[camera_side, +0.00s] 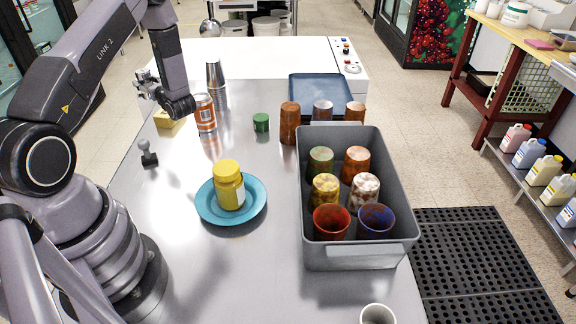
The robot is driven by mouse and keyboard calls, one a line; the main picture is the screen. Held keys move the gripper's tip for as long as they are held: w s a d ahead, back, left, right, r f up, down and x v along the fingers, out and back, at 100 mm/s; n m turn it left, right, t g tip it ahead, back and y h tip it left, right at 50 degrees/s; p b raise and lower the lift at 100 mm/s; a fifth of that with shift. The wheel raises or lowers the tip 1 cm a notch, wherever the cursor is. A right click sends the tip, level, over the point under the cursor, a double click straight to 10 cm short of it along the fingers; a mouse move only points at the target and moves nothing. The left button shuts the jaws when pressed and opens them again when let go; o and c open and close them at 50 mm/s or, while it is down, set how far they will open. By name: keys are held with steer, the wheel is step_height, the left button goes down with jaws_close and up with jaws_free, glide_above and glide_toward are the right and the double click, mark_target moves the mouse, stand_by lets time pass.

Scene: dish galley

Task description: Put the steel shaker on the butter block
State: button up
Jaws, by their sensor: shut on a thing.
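My gripper (150,92) is at the far left of the steel counter, above the yellow butter block (167,119). It is shut on a small shiny grey thing, which looks like the steel shaker (146,77). The fingers and wrist cover much of it, so its tilt is hard to tell. The butter block lies on the counter, partly hidden by my wrist. I see no clear contact between the held thing and the block.
An orange-and-white can (205,113) and tall steel cups (215,76) stand just right of my wrist. A green tin (261,123), patterned cups, a grey bin (360,257) of cups and a blue plate (208,207) with a yellow jar (229,186) are nearer.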

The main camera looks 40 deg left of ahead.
steer(key=w+a+f, duration=0.1)
steer(key=a+f, duration=0.1)
steer(key=w+a+f, duration=0.4)
steer(key=f, duration=0.1)
steer(key=shift+w+a+f, duration=0.1)
steer(key=shift+w+f, duration=0.05)
steer(key=shift+f, duration=0.75)
steer(key=shift+w+a+f, duration=0.1)
steer(key=shift+f, duration=0.75)
steer(key=shift+f, duration=0.1)
steer(key=o, duration=1.2)
